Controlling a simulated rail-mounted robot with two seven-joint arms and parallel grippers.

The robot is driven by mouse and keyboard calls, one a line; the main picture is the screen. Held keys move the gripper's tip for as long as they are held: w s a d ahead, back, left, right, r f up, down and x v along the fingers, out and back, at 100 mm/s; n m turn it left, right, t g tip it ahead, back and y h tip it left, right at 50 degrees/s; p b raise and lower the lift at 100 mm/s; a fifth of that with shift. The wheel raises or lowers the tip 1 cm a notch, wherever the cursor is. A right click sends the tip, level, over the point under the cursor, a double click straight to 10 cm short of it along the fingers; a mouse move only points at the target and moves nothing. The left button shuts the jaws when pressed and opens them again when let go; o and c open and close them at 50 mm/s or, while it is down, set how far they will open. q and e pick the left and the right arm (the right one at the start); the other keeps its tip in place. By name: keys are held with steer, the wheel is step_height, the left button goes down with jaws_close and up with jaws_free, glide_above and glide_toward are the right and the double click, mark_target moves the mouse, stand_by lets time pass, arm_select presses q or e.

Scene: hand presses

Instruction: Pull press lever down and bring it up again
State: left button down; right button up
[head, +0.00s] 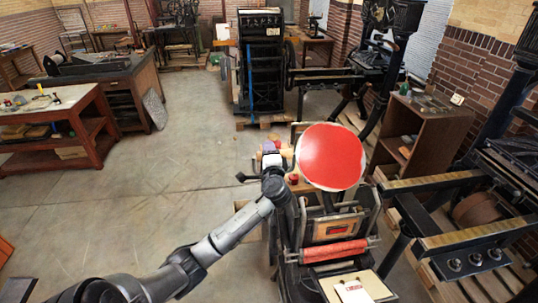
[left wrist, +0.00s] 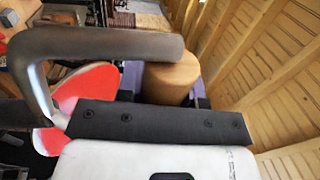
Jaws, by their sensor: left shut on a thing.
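The hand press (head: 330,225) stands right of centre in the head view, with a round red ink disc (head: 331,157) on top and red rollers (head: 336,251) below it. My left gripper (head: 271,158) is beside the disc's left edge. It is shut on the wooden lever handle, which shows as a tan cylinder in the left wrist view (left wrist: 172,82). The purple finger parts show on both sides of the handle, and the dark wrist bracket hides part of it. The red disc also shows at the left of the wrist view (left wrist: 85,88). My right gripper is in neither view.
A tan board (head: 380,284) with a card is at the press's front. A large black press (head: 262,75) stands behind, a brown cabinet (head: 425,125) and another press (head: 470,215) to the right. Open concrete floor (head: 130,205) lies to the left.

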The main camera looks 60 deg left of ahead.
arm_select(q)
steer(key=c, duration=1.2)
jaws_free()
steer(key=shift+a+f, duration=0.15)
steer(key=shift+f, duration=0.15)
steer(key=shift+o, duration=0.6)
steer(key=shift+a, duration=0.1)
steer(key=o, duration=0.3)
steer(key=shift+r, duration=0.15)
steer(key=b+v, duration=0.2)
steer(key=v, duration=1.2)
steer(key=shift+w, duration=0.15)
